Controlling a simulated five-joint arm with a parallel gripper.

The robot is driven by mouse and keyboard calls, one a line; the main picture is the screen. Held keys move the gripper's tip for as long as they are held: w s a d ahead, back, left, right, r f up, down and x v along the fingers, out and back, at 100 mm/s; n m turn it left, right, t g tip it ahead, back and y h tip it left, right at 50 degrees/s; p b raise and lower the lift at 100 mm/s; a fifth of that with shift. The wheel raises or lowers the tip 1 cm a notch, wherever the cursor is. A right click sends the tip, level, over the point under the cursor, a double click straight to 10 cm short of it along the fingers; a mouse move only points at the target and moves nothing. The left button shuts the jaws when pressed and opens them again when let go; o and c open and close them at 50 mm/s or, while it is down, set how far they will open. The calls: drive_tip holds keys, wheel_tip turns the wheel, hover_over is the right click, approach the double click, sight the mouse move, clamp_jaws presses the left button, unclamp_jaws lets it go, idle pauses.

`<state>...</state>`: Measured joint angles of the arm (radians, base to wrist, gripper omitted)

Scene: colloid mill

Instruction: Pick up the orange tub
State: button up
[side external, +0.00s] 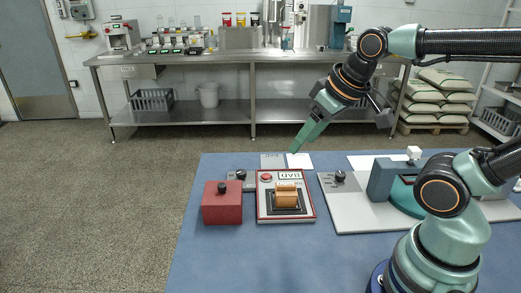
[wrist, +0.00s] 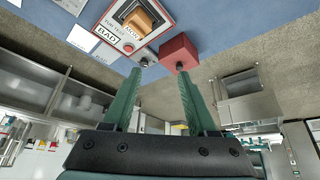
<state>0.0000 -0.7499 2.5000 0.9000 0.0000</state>
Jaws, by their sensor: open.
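An orange block-like piece (side external: 286,196) sits in a dark recess on a white panel with a red border and a "BAD" label (side external: 264,213). I cannot tell whether this piece is the orange tub; no other orange tub stands out. The piece also shows at the top of the wrist view (wrist: 142,18). My gripper (side external: 294,150) is raised above the far side of the blue table, tilted down and apart from the panel. In the wrist view its two green fingers (wrist: 160,74) are spread, with nothing between them.
A red box with a black knob (side external: 222,207) stands left of the panel. A grey plate (side external: 345,212) bearing a teal machine (side external: 383,180) lies to the right. Flat cards (side external: 299,161) lie behind the panel. The blue table (side external: 205,265) is clear in front.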

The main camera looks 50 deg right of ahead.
idle(0.4)
drive_tip(key=o, duration=0.7)
drive_tip(key=m+g, duration=0.6)
drive_tip(key=m, duration=0.3)
hover_over(286, 185)
wheel_tip(286, 185, down, 9)
drive_tip(key=f, duration=0.6)
drive_tip(key=shift+s+a+f, duration=0.1)
drive_tip(key=shift+s+f, duration=0.2)
drive_tip(key=shift+f, duration=0.05)
drive_tip(key=shift+w+f, duration=0.15)
drive_tip(key=shift+f, duration=1.25)
drive_tip(key=shift+w+f, duration=0.15)
drive_tip(key=shift+f, duration=1.25)
